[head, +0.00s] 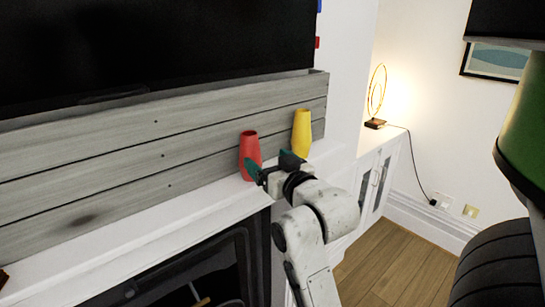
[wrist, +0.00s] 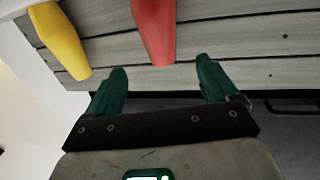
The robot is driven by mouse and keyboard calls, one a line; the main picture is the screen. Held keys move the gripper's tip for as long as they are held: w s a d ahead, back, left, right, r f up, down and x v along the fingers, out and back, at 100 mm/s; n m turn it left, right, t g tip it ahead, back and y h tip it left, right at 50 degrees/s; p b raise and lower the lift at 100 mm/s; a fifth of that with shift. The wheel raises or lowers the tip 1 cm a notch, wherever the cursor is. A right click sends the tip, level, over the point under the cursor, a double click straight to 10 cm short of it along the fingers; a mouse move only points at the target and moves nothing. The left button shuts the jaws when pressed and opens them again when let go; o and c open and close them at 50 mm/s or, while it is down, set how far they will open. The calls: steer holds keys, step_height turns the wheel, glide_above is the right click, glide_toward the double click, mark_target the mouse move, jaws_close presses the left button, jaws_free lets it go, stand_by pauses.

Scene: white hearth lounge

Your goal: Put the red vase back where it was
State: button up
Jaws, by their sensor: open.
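The red vase (head: 249,146) stands upright on the white mantel shelf (head: 205,207), in front of the grey plank panel. In the wrist view the red vase (wrist: 153,30) shows at the top centre, ahead of the gap between my fingertips. My gripper (head: 270,164) is open, with its green fingers apart and nothing held. In the head view one finger overlaps the vase's lower right side; I cannot tell whether it touches. In the wrist view my gripper (wrist: 162,68) shows a little space between the tips and the vase.
A yellow vase (head: 302,133) stands to the right of the red vase; it is at the left in the wrist view (wrist: 60,40). The plank panel (head: 130,150) and black screen (head: 150,45) are behind. The shelf's left part is mostly clear. A lit ring lamp (head: 377,95) stands farther right.

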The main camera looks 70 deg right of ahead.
steer(key=shift+s+a+p, duration=0.45)
steer(key=shift+s+p, duration=0.05)
steer(key=shift+p, duration=0.05)
steer(key=w+a+f+n+g+y, duration=0.1)
steer(key=a+f+n+g+y, duration=0.3)
steer(key=a+f, duration=0.6)
steer(key=w+a+f+n+g+y, duration=0.15)
steer(key=a+f+y, duration=0.4)
steer(key=f, duration=0.85)
steer(key=s+a+f+n+g+y, duration=0.2)
steer(key=s+a+f+g, duration=0.4)
steer(key=s+a+f, duration=0.5)
steer(key=shift+a+f+g, duration=0.15)
steer(key=shift+a+g, duration=0.2)
steer(key=shift+s+n+y, duration=0.1)
steer(key=shift+n+y, duration=0.15)
